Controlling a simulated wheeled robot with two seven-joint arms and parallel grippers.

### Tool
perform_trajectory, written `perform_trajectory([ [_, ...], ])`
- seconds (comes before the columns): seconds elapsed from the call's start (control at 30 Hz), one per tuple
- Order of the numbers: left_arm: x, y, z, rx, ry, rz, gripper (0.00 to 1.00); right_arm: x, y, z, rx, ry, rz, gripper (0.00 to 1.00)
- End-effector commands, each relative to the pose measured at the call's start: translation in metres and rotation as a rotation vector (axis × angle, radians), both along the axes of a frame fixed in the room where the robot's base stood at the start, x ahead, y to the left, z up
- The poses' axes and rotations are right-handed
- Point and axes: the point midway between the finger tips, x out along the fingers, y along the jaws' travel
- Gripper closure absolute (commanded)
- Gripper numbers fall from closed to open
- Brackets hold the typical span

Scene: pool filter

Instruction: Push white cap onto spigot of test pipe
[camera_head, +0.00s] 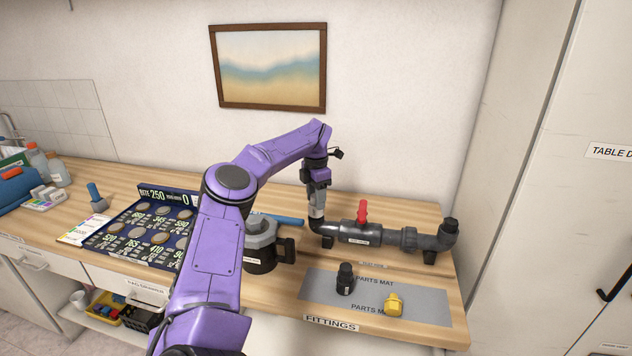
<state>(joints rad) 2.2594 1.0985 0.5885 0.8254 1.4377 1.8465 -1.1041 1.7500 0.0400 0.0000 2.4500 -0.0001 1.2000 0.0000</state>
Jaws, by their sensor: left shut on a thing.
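The test pipe (385,237) is a dark grey run on the right of the wooden bench, with a red valve handle (362,212) and upturned ends. My left gripper (317,207) points down over its left upturned end, the spigot (317,226). It is shut on a small pale piece, which I take to be the white cap; the fingers hide most of it. The piece is right at the top of the spigot, but I cannot tell how far it is on. My right gripper is not in view.
A grey parts mat (428,310) in front of the pipe holds a black fitting (345,279) and a yellow fitting (393,304). A dark jug (262,247) stands left of the pipe. A dark number board (140,232) lies farther left. A tall cabinet borders the right.

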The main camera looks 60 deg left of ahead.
Motion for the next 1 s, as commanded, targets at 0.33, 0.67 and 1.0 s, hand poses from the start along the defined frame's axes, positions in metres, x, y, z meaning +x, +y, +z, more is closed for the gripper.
perform_trajectory([
  [0.33, 0.000, 0.000, -0.009, -0.001, 0.000, 0.000, 0.91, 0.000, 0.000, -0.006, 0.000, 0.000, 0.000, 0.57],
  [0.67, 0.000, 0.000, -0.009, 0.000, 0.000, 0.000, 0.25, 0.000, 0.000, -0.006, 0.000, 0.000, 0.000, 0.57],
  [1.0, 0.000, 0.000, 0.012, 0.000, -0.001, 0.000, 0.25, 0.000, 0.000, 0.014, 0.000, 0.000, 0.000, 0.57],
])
